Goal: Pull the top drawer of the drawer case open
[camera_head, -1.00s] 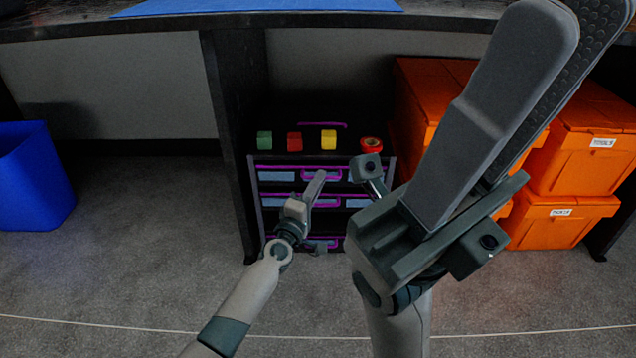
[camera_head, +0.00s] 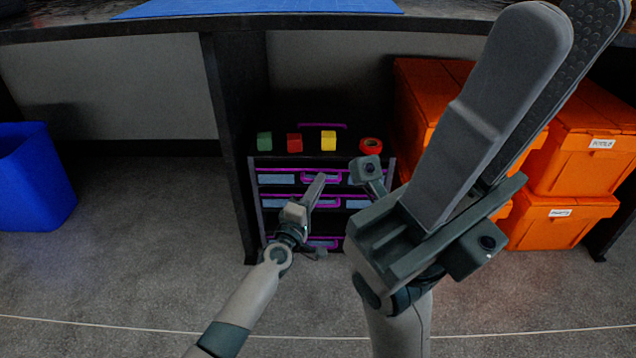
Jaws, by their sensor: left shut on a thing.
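The dark drawer case (camera_head: 253,190) stands under the bench, with several magenta-trimmed drawers. The top drawer (camera_head: 276,179) has a pale label strip and a magenta handle (camera_head: 336,178) at its middle. My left gripper (camera_head: 318,180) is shut on this handle, its fingers pointing up and away from me and covering part of it. The drawer front sits close to the case; any gap above it is too small to judge. My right gripper (camera_head: 535,90) is large and close to the camera, away from the case. Its finger gap is hard to judge.
Green (camera_head: 264,141), red (camera_head: 295,143) and yellow (camera_head: 328,140) blocks and a red tape roll (camera_head: 371,145) are on the case. Orange bins (camera_head: 575,155) stand right, a black bench panel (camera_head: 228,130) left. A blue bin (camera_head: 35,175) is far left. Carpet in front is clear.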

